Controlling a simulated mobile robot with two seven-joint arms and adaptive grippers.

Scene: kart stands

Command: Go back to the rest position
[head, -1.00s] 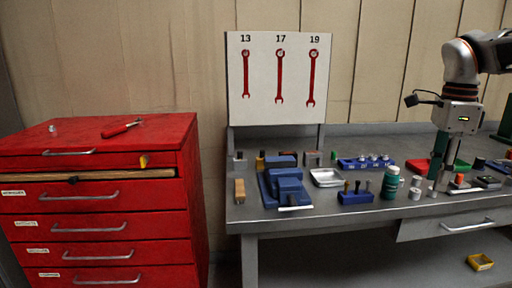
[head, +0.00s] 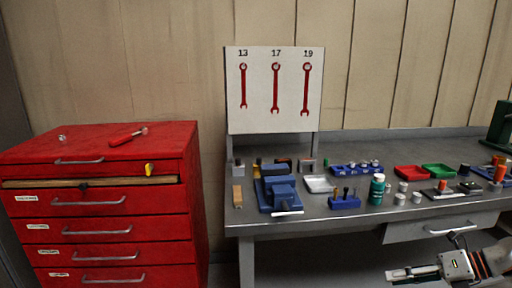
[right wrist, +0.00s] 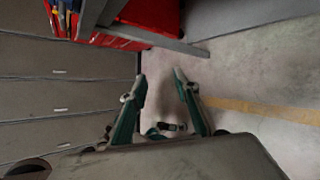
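My right gripper (head: 398,274) is low at the bottom right of the head view, in front of the workbench (head: 330,227) and below its top, pointing left. In the right wrist view its two green fingers (right wrist: 159,76) stand apart with nothing between them, over bare floor. My left gripper is in neither view.
The workbench carries a blue vise (head: 279,193), a green bottle (head: 377,190), red and green trays (head: 410,172) and several small parts. A red tool cabinet (head: 100,215) stands left. A wrench board (head: 275,92) rises behind. The floor (right wrist: 245,75) has a yellow stripe.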

